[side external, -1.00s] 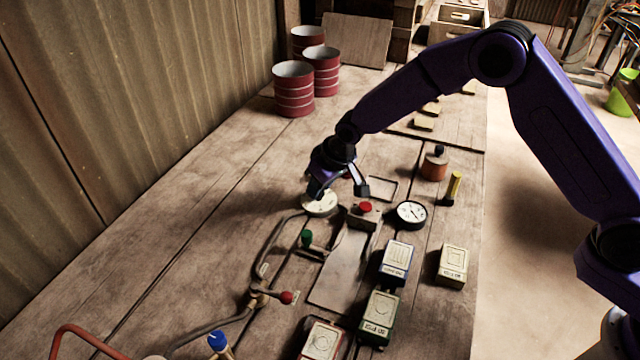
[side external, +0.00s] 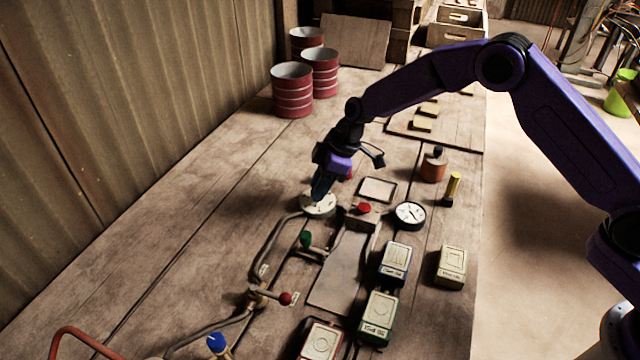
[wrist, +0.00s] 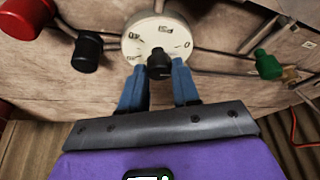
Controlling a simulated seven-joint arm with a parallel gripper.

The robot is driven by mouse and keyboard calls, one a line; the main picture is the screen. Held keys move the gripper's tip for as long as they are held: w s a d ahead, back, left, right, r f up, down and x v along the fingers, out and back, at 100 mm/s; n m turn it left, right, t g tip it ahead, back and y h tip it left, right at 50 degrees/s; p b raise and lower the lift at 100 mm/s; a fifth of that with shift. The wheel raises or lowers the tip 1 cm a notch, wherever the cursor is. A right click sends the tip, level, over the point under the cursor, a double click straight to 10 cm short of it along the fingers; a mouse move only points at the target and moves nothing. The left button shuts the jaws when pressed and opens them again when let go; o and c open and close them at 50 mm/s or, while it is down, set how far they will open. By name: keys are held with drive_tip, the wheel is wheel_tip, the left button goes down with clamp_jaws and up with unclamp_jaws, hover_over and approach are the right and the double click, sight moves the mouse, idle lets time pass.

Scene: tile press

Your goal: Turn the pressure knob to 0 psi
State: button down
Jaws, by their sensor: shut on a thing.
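The pressure knob is a black knob (wrist: 160,64) on a round white dial (wrist: 140,42) with dark markings, which are too small to read. In the side external view the dial (side external: 318,209) lies on the bench and the fingers partly cover it. My gripper (wrist: 160,80) has its two blue fingers on either side of the black knob, shut on it. In the side external view my gripper (side external: 322,190) points down at the dial, with its fingers seen nearly edge-on. The knob itself is hidden there.
A red button (side external: 363,208), a round gauge (side external: 410,214) and a green-handled valve (side external: 306,238) stand near the dial. Pipes run toward the front left. Several labelled boxes, including a blue one (side external: 395,262), stand front right. Red drums (side external: 293,90) stand behind; the bench left of the dial is clear.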

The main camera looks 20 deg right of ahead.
drive_tip(key=shift+w+n+g, duration=0.15)
drive_tip(key=shift+n+g, duration=0.65)
drive_tip(key=shift+n, duration=1.1)
drive_tip(key=c, duration=0.8)
unclamp_jaws()
drive_tip(key=shift+d+r, duration=0.1)
drive_tip(key=shift+r, duration=0.05)
drive_tip(key=v, duration=1.7)
drive_tip(key=shift+d, duration=0.1)
